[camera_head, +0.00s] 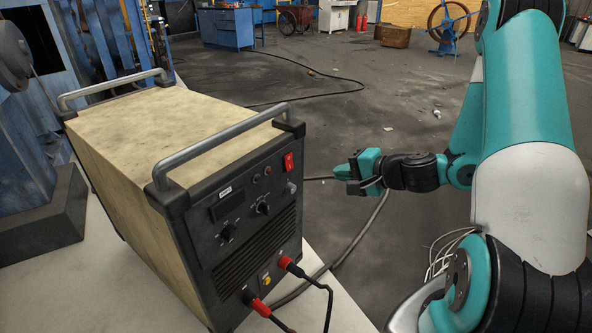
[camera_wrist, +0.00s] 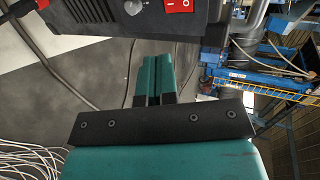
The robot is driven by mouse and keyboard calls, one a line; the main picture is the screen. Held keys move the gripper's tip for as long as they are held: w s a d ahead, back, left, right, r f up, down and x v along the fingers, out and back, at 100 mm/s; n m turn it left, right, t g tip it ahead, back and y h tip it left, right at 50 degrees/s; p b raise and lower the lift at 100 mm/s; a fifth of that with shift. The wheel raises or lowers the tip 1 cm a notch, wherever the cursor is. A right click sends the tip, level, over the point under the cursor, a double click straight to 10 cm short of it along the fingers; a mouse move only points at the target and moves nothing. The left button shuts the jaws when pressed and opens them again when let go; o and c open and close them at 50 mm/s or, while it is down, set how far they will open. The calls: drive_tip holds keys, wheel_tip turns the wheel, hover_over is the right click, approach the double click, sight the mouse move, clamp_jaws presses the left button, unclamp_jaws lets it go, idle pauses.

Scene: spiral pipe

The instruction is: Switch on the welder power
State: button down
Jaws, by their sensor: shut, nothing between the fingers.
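The welder (camera_head: 140,150) is a beige box with a black front panel and two metal handles. It stands on a light surface at the left of the head view. Its red power switch (camera_head: 289,162) is at the upper right of the panel. In the wrist view the red switch (camera_wrist: 180,5) shows at the top edge, partly cut off, with white marks. I cannot tell its position. My gripper (camera_head: 340,179) is shut and empty, to the right of the panel and apart from it. Its teal fingers (camera_wrist: 154,75) point toward the panel, below the switch in the wrist view.
Knobs (camera_head: 262,208) sit on the panel below the switch. Red-ended cables (camera_head: 285,262) plug into its lower part and trail over the floor. A blue cabinet (camera_head: 228,28) and a blue-framed wheel (camera_head: 450,22) stand far back. The grey floor between is mostly free.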

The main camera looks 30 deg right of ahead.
sight(291, 168)
drive_tip(key=x, duration=0.4)
drive_tip(key=p+x, duration=0.1)
drive_tip(key=x, duration=0.4)
drive_tip(key=r+x, duration=0.1)
drive_tip(key=x, duration=0.4)
drive_tip(key=shift+w+a+r+p, duration=0.1)
drive_tip(key=shift+w+p, duration=0.1)
drive_tip(key=shift+p, duration=0.1)
